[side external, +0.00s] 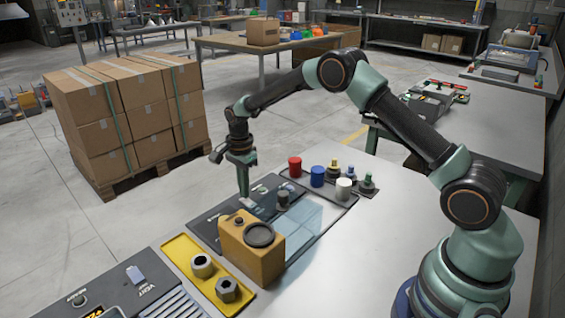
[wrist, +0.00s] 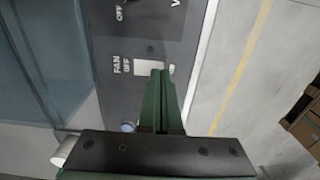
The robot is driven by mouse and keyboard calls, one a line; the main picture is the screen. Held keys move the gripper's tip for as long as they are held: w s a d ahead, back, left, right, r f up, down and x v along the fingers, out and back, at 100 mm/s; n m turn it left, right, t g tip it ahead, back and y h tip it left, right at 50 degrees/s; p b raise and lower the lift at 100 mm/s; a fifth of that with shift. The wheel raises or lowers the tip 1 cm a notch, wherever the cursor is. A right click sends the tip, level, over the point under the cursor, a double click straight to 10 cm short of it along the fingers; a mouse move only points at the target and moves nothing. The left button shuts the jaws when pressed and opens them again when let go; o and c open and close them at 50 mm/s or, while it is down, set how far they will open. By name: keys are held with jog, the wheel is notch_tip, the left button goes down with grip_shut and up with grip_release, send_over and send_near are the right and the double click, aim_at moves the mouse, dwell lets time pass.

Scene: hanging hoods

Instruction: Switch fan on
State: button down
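The fan switch (wrist: 147,66) is a pale rectangular piece on a dark grey panel (wrist: 195,25), beside the printed words FAN and OFF, in the wrist view. My gripper (wrist: 161,73) has its two green fingers together, with nothing seen between them. The fingertips overlap the right part of the switch in this view; whether they touch it I cannot tell. In the side view my gripper (side external: 244,193) points down at the far part of the dark panel (side external: 208,228). The switch is too small and partly covered to read there.
A translucent bluish hood (side external: 305,222) stands beside the panel, behind an orange-yellow box (side external: 250,250). A yellow tray (side external: 180,248) holds two nuts. A dark tray (side external: 342,203) with coloured cylinders lies right of my gripper. Stacked cartons (side external: 130,115) stand on the floor beyond.

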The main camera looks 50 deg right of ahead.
jog(key=shift+f, duration=0.55)
jog(key=shift+r, duration=3.55)
